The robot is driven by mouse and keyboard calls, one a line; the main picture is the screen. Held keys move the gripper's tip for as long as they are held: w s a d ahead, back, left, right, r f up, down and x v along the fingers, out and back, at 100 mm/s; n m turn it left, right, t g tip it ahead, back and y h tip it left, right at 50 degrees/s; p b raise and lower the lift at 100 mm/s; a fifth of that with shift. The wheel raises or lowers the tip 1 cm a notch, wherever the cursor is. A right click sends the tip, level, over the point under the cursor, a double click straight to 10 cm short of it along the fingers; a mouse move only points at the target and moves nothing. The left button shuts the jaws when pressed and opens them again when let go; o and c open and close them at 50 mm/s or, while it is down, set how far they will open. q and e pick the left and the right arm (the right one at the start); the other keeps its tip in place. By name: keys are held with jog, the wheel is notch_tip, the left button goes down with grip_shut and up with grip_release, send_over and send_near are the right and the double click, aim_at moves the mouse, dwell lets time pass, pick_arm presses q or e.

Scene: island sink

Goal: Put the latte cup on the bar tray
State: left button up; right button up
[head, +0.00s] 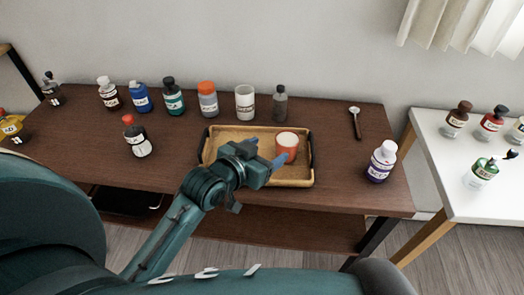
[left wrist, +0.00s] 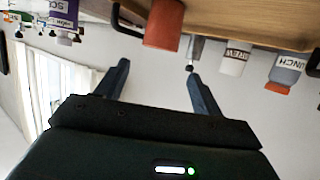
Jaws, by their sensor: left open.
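The orange-red latte cup (head: 286,150) with a pale top stands upright on the wooden bar tray (head: 225,151), right of the tray's middle. In the left wrist view, which is upside down, the cup (left wrist: 163,25) stands on the tray (left wrist: 228,15) beyond the fingertips, with a gap visible. My left gripper (head: 268,151) is over the tray with its blue fingers spread, close beside the cup. The left wrist view shows the gripper (left wrist: 157,70) open with nothing between its fingers. My right gripper is not in view.
Several bottles and a white labelled cup (head: 245,102) stand behind the tray. A purple-labelled bottle (head: 381,161) and a spoon (head: 356,122) are to its right. A bottle (head: 137,137) stands left. A white table (head: 450,160) with bottles is far right.

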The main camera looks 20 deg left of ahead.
pick_arm(q)
jog(key=shift+g, duration=0.6)
jog(key=s+f, duration=0.2)
jog(key=s+d+f, duration=0.1)
jog(key=s+f, duration=0.3)
jog(key=s, duration=0.1)
jog(key=shift+d+f, duration=0.4)
jog(key=s+d+f+g, duration=0.1)
jog(key=s+d+f, duration=0.2)
jog(key=s+f, duration=0.3)
jog(key=s, duration=0.3)
jog(key=shift+f+m+h, duration=0.15)
jog(key=shift+m+h, duration=0.25)
